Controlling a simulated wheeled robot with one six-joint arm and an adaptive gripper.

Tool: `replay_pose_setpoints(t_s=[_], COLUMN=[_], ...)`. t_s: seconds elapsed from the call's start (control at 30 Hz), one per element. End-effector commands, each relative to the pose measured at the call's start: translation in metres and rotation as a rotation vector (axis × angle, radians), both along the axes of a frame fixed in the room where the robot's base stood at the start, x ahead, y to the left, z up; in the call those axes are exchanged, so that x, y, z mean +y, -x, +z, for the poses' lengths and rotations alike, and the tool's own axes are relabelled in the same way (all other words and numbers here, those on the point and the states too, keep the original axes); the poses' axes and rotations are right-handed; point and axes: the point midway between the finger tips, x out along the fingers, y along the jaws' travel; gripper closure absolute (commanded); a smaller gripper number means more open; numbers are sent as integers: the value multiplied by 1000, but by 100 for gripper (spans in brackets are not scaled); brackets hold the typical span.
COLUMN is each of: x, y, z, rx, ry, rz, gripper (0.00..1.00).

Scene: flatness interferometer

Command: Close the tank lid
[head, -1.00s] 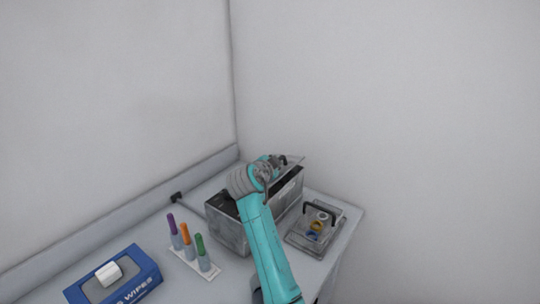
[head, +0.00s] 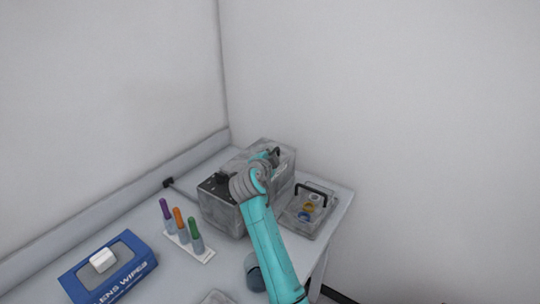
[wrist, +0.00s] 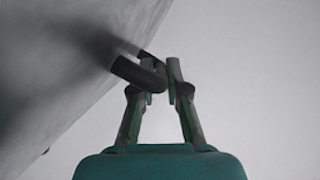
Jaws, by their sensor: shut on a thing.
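The grey tank (head: 222,218) stands on the bench in the head view, partly hidden behind my arm. Its pale, see-through lid (head: 287,152) shows at the far right end of the tank; its exact angle is hard to tell. My gripper (head: 274,154) is at the lid, with its fingers small and partly hidden there. In the wrist view my gripper (wrist: 160,85) is shut on the dark bar handle (wrist: 138,73) of the lid. The lid's grey face (wrist: 60,70) fills the upper left of that view, slanting.
A small tray with a black handle (head: 290,215) and small rings stands just right of the tank. A rack of capped tubes (head: 190,245) and a blue lens wipes box (head: 125,270) are at left. Walls close off the back. A cable (head: 185,190) runs behind the tank.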

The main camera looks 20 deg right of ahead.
Motion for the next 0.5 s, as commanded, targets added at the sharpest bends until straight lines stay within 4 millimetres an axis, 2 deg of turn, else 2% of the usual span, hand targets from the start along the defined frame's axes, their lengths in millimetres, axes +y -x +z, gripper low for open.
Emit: replay_pose_setpoints(t_s=[0.03,0.07,0.1,0.37,0.5], x=[1,1,1,1,6], y=[0,0,0,1,9], z=[-4,-4,-5,-3,0], rx=[8,8,8,6,4], ry=[-2,-2,-2,0,0], rz=[0,0,0,0,1], gripper=[100,79,75,75,75])
